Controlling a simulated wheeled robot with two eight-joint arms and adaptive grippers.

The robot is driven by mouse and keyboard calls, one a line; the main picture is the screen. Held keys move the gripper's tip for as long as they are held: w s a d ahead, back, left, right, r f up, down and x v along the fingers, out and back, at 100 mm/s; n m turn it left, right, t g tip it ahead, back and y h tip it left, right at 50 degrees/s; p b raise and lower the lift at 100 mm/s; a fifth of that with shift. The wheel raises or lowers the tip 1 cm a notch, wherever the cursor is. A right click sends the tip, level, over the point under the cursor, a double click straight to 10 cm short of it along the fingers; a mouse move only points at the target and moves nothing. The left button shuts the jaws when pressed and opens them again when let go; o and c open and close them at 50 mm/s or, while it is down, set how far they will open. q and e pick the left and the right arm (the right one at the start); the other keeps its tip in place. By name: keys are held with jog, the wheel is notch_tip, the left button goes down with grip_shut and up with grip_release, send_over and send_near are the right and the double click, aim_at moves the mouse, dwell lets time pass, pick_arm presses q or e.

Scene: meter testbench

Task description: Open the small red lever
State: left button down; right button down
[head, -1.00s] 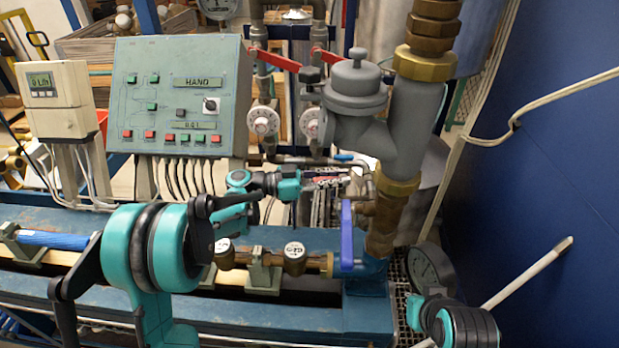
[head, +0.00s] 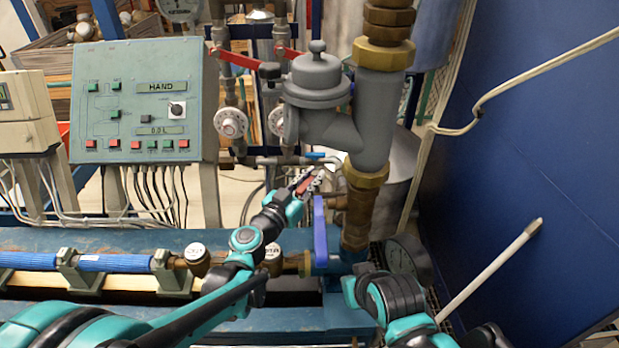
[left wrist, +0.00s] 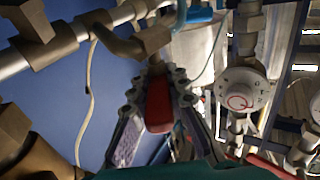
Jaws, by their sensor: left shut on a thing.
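The small red lever (left wrist: 159,105) lies between the two ridged fingers of my left gripper (left wrist: 158,90) in the left wrist view. The fingers flank it on both sides and are shut on it. Its far end meets a brass fitting (left wrist: 152,40) on the pipe. In the head view, my left gripper (head: 312,181) reaches up and right to the lever, just left of the brass valve body. A bit of the red lever (head: 304,186) shows there; the fingers hide the rest. Of my right arm only links show at the lower right; its fingers are not seen.
A blue lever (head: 320,230) stands upright just right of my left gripper. A grey valve housing (head: 317,80) is above. Two larger red levers (head: 232,58) sit on pipes behind. A control panel (head: 145,102) stands left, a blue wall (head: 540,170) right.

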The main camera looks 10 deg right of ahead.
pick_arm(q)
jog(key=shift+n+t+y, duration=0.4)
jog(key=shift+y, duration=0.1)
jog(key=c, duration=1.4)
grip_release()
jog(key=shift+d, duration=0.1)
jog(key=shift+c, duration=0.2)
